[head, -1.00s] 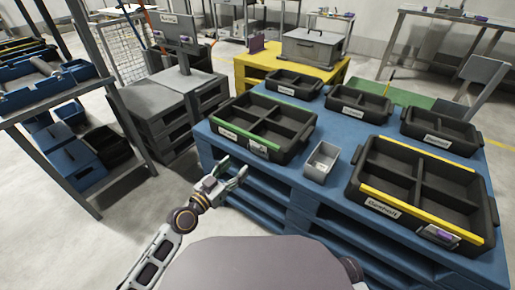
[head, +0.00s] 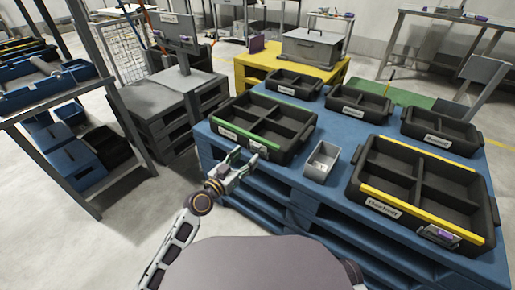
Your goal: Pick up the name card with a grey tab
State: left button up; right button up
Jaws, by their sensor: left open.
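A small card (head: 259,146) sits at the front wall of the black tray with the green strip (head: 246,122); its tab colour is too small to tell. Another card, with purple on it (head: 440,235), sits at the front of the black tray with the yellow strip (head: 480,228). I cannot tell which card has the grey tab. My left gripper (head: 246,156) is open and empty at the near edge of the blue pallet, just in front of the green-strip tray's card. I cannot tell if it touches the card. My right gripper is not in view.
A small grey bin (head: 321,161) stands on the blue pallet (head: 342,133) between the two front trays. Smaller black trays (head: 359,103) stand behind. A grey pallet stack (head: 160,110) and a shelf of blue bins (head: 68,150) are at the left.

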aim_at(255, 147)
pick_arm(q)
jog(key=shift+w, duration=0.15)
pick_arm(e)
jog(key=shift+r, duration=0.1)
pick_arm(q)
jog(key=shift+w+d, duration=0.3)
jog(key=shift+w, duration=0.1)
jog(key=shift+b+x, duration=0.45)
jog(key=shift+x, duration=1.05)
jog(key=shift+w+d, duration=0.2)
jog(key=shift+w, duration=0.25)
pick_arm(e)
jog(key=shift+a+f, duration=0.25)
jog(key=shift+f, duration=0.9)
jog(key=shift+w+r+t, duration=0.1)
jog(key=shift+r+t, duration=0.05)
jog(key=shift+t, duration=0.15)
pick_arm(q)
jog(key=c, duration=0.9)
